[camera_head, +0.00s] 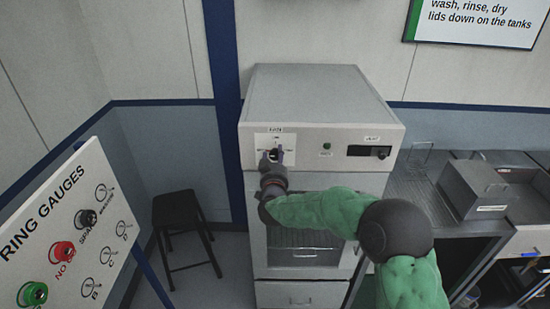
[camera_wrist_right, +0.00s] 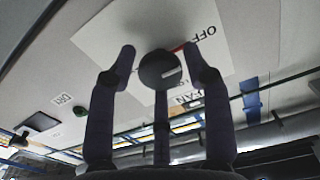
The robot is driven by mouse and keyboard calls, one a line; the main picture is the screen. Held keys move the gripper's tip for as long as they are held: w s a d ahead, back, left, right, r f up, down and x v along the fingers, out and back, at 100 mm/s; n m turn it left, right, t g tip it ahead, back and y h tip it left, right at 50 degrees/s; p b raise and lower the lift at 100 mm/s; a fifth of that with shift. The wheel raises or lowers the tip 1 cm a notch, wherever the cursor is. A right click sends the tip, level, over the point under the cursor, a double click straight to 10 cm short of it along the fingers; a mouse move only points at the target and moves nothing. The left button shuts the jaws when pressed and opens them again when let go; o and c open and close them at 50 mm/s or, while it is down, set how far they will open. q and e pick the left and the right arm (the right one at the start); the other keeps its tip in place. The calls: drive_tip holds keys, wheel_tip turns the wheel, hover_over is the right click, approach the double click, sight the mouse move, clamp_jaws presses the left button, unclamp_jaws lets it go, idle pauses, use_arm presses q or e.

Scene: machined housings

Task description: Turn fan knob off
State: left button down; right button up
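The fan knob (camera_wrist_right: 162,69) is a dark round knob with a pale mark on its face, in the right wrist view. It sits on a white plate (camera_wrist_right: 110,35) marked OFF, with a short red line beside the knob; a FAN label (camera_wrist_right: 187,100) is near it. In the head view the plate (camera_head: 261,142) is on the cabinet's upper left front, and my gripper largely hides the knob. My right gripper (camera_head: 272,157) is open at the knob. Its fingertips (camera_wrist_right: 160,52) are apart on either side of the knob; contact cannot be told. My left gripper is out of view.
The pale cabinet (camera_head: 315,95) also carries a green button (camera_head: 326,146) and a black display with another knob (camera_head: 369,151). A ring gauge board (camera_head: 75,225) and a black stool (camera_head: 178,212) stand left. A metal counter with a lidded tank (camera_head: 480,188) is at right.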

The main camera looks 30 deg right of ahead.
idle(0.3)
drive_tip(key=v, duration=1.2)
drive_tip(key=s+a+f+n+g+y+b, duration=0.15)
drive_tip(key=a+f+g+y+b, duration=0.35)
drive_tip(key=f, duration=1.3)
drive_tip(key=a+f+n+y+b, duration=0.2)
drive_tip(key=a+f+y+b, duration=0.35)
drive_tip(key=f, duration=1.25)
drive_tip(key=s+a+f+g+y+b, duration=0.1)
drive_tip(key=s+a+f+g, duration=0.4)
drive_tip(key=s+f, duration=0.6)
drive_tip(key=s+a+f+g+y+b, duration=0.1)
drive_tip(key=s+a+f+g+b, duration=0.3)
drive_tip(key=s+a+f, duration=0.3)
drive_tip(key=s+f+g, duration=0.1)
drive_tip(key=s+f, duration=0.3)
drive_tip(key=f, duration=0.4)
drive_tip(key=shift+y+b, duration=0.35)
drive_tip(key=shift+s, duration=0.15)
